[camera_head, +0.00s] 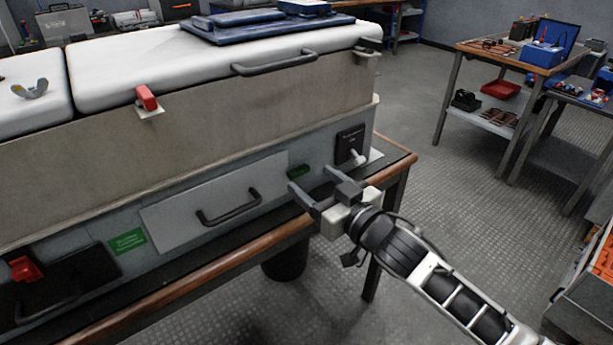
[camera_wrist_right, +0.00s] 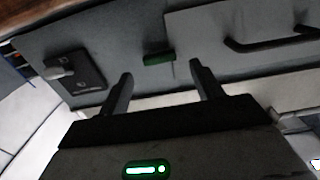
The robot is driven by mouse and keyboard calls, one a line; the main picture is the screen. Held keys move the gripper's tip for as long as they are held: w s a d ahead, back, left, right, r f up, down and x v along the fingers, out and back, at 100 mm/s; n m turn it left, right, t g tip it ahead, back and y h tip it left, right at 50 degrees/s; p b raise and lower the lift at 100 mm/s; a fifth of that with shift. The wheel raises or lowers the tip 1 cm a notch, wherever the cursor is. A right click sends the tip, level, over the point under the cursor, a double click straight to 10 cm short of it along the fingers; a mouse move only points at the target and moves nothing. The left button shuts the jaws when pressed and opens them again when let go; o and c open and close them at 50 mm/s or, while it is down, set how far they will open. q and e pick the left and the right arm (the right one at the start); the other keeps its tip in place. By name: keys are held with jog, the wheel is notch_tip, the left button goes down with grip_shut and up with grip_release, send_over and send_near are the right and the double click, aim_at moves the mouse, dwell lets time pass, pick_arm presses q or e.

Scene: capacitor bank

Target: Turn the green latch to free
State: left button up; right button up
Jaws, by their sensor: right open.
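The green latch (camera_head: 299,171) is a small dark green bar on the grey lower front of the cabinet, between the drawer-like panel and a black switch plate. It also shows in the right wrist view (camera_wrist_right: 158,58), lying lengthwise across the picture just beyond the fingertips. My right gripper (camera_head: 311,181) is open and empty in front of the latch. In the right wrist view its two fingers (camera_wrist_right: 161,70) stand on either side of the latch's position; a gap to the latch seems to remain, though its size is hard to tell. My left gripper is not in view.
A panel with a dark handle (camera_head: 229,207) is left of the latch. A black plate with a pale lever (camera_head: 351,145) is right of it. Red latches (camera_head: 146,97) sit higher and at far left. The wooden bench edge (camera_head: 200,277) runs below. Open floor lies right.

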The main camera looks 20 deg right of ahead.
aim_at(301, 171)
jog(key=shift+x, duration=1.65)
jog(key=c, duration=1)
